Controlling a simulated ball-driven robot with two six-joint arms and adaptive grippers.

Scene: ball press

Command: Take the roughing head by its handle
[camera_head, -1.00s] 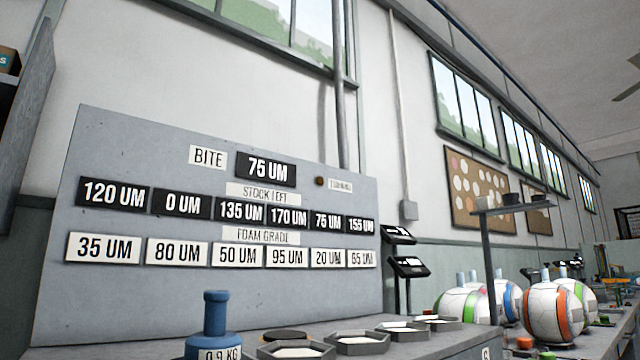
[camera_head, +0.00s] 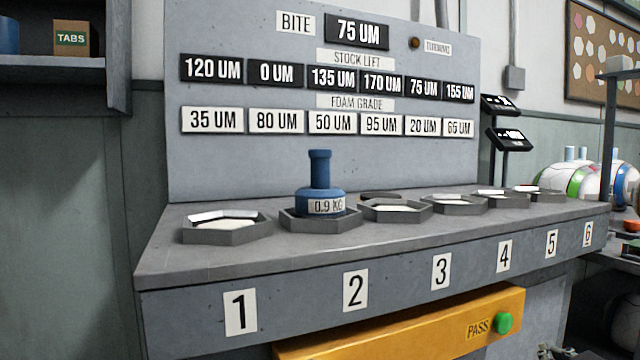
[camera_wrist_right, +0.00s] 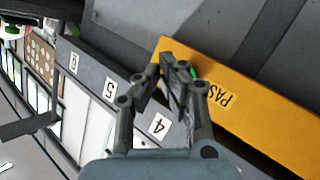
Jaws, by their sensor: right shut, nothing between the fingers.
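The roughing head appears to be the blue body with an upright neck-like handle (camera_head: 320,168) and a "0.9 KG" label. It stands upright in the hexagonal tray (camera_head: 320,224) above number 2 on the grey bench. Its handle is free, with no gripper near it in the head view. My left gripper is in neither view.
Other hexagonal trays with white contents line the bench (camera_head: 160,262), one (camera_head: 226,235) left of the blue head. A grey display board (camera_head: 250,165) stands behind. The yellow panel (camera_head: 400,330) with a green button (camera_head: 503,323) juts out below. A shelf (camera_head: 65,75) hangs upper left.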

